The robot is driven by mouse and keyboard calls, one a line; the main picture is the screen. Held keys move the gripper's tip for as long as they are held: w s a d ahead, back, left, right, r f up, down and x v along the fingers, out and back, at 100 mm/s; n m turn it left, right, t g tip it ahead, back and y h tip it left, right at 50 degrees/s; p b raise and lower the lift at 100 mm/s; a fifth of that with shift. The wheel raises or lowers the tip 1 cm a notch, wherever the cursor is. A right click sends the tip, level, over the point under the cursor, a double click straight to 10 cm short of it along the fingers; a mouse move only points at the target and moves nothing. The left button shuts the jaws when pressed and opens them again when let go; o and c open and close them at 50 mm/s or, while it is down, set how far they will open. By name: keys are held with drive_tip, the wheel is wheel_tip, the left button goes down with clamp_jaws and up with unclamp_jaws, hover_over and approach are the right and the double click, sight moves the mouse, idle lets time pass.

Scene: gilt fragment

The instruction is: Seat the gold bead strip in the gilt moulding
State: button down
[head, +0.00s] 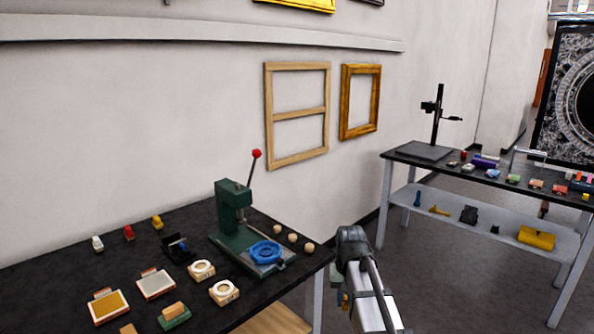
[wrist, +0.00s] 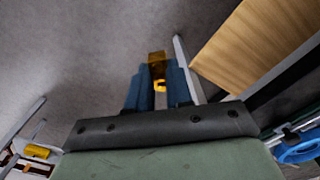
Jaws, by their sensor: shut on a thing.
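My gripper (wrist: 158,80) has its two blue fingers closed on a small gold-brown piece (wrist: 156,60), which I take to be the gold bead strip. The piece sticks out past the fingertips, and an orange-yellow part shows between the fingers. In the head view my arm hangs in front of the right end of the dark bench, and the gripper is mostly hidden behind it. I cannot pick out the gilt moulding for certain. A gold-brown empty frame (head: 345,105) hangs on the wall, well apart from my gripper.
The dark bench (head: 60,283) holds a green press (head: 230,213) with a blue ring (head: 266,251), plus several pads and stamps. A second table (head: 405,155) with small items and a lower shelf stands at the right. Floor between them is clear.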

drive_tip(key=s+a+r+n, duration=0.1)
drive_tip(key=s+a+n, duration=0.2)
drive_tip(key=a, duration=1.4)
drive_tip(key=s+a+r+n, duration=0.2)
drive_tip(key=s+a+n, duration=0.2)
drive_tip(key=s+a, duration=0.6)
drive_tip(key=s+a+r+n, duration=0.2)
drive_tip(key=s+a, duration=0.5)
drive_tip(key=a, duration=1.7)
drive_tip(key=shift+a+r+n, duration=0.2)
drive_tip(key=shift+a+n, duration=0.15)
drive_tip(key=shift+n, duration=0.45)
drive_tip(key=s+a+r+n, duration=0.3)
drive_tip(key=s+a, duration=0.2)
drive_tip(key=a, duration=0.3)
drive_tip(key=s+a+r+n, duration=0.2)
drive_tip(key=s+a+n, duration=0.2)
drive_tip(key=a, duration=0.5)
drive_tip(key=s+a+r+n, duration=0.3)
drive_tip(key=s+a, duration=0.2)
drive_tip(key=a, duration=0.3)
drive_tip(key=shift+f+n, duration=1.7)
drive_tip(key=shift+f, duration=0.8)
drive_tip(key=shift+f+n, duration=1.7)
drive_tip(key=shift+f, duration=0.8)
